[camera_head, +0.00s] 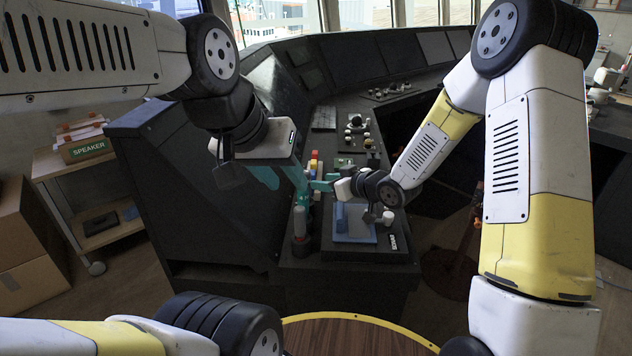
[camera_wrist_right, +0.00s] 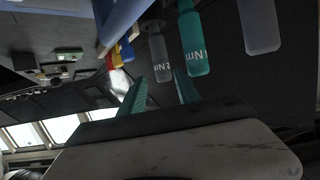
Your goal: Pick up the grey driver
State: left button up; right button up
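A driver with a grey handle (camera_head: 300,222) stands at the left edge of the console in the head view. In the right wrist view a grey driver (camera_wrist_right: 160,52) hangs, as pictured, beside a teal driver (camera_wrist_right: 193,45), with another pale grey one (camera_wrist_right: 259,25) farther right. My right gripper (camera_head: 322,183) reaches left over the console. Its teal fingers (camera_wrist_right: 161,76) are apart, with the grey driver's end showing between the tips; I cannot tell whether they touch. My left gripper (camera_head: 280,178) hangs above the console's left side, its teal fingers apart and apparently empty.
A blue tray (camera_head: 354,222) lies on the console right of the drivers. Red, yellow and blue pieces (camera_head: 314,160) stand behind. A shelf with a box labelled SPEAKER (camera_head: 87,149) is at the left. The round wooden table (camera_head: 350,338) in front looks clear.

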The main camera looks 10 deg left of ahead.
aim_at(309, 179)
jog(key=x, duration=0.7)
jog(key=shift+w+a, duration=0.1)
jog(key=shift+a, duration=0.2)
jog(key=shift+r, duration=0.1)
grip_shut()
